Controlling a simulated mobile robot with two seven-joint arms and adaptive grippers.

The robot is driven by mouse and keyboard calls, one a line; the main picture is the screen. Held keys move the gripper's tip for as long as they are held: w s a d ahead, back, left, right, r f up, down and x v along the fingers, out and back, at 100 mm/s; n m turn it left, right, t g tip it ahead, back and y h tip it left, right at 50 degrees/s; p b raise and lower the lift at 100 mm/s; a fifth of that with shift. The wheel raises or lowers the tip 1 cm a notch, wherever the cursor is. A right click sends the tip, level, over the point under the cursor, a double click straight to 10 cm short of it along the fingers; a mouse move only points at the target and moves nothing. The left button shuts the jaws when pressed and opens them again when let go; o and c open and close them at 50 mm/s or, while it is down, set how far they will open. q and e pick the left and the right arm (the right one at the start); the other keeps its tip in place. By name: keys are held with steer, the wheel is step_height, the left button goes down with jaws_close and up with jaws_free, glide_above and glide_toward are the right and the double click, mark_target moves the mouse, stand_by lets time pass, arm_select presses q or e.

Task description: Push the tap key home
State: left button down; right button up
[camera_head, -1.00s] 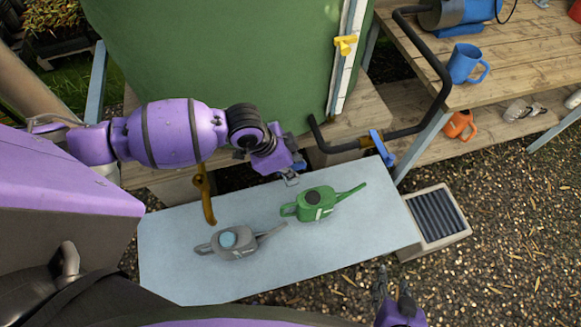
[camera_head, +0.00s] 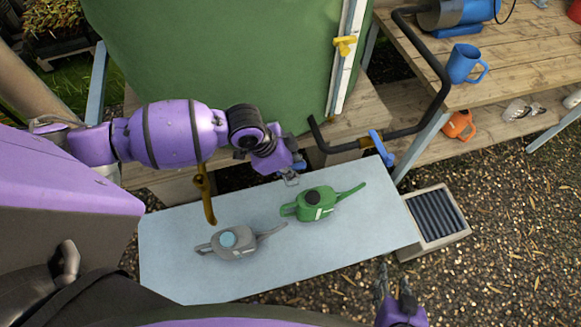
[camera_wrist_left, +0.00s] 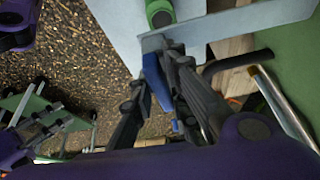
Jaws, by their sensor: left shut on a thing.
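My left gripper (camera_head: 290,174) is over the far edge of the pale bench, behind the green watering can. In the left wrist view it (camera_wrist_left: 158,88) is shut on a slim blue piece (camera_wrist_left: 154,80), apparently the tap key. A flat grey part shows at the blue piece's far end. The fingers hide much of the piece, and I cannot tell whether it sits in any fitting. A separate blue lever (camera_head: 381,148) stands on the dark pipe to the right. My right gripper (camera_head: 381,278) is low in the head view, empty as far as visible; its finger opening is unclear.
The pale bench (camera_head: 175,270) carries a grey watering can (camera_head: 232,241) and a green one (camera_head: 315,203). A green tank (camera_head: 220,60) stands behind, with a yellow tap (camera_head: 345,46). A dark pipe (camera_head: 435,70) curves right. A slatted grey box (camera_head: 437,214) sits right of the bench.

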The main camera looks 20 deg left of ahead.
arm_select(q)
steer(key=shift+s+d+f, duration=0.1)
steer(key=shift+s+f, duration=0.2)
steer(key=shift+s, duration=0.05)
stand_by(0.6)
steer(key=c, duration=1.6)
jaws_free()
steer(key=shift+w, duration=0.15)
steer(key=shift+r, duration=0.2)
steer(key=v, duration=1.2)
steer(key=shift+w, duration=0.15)
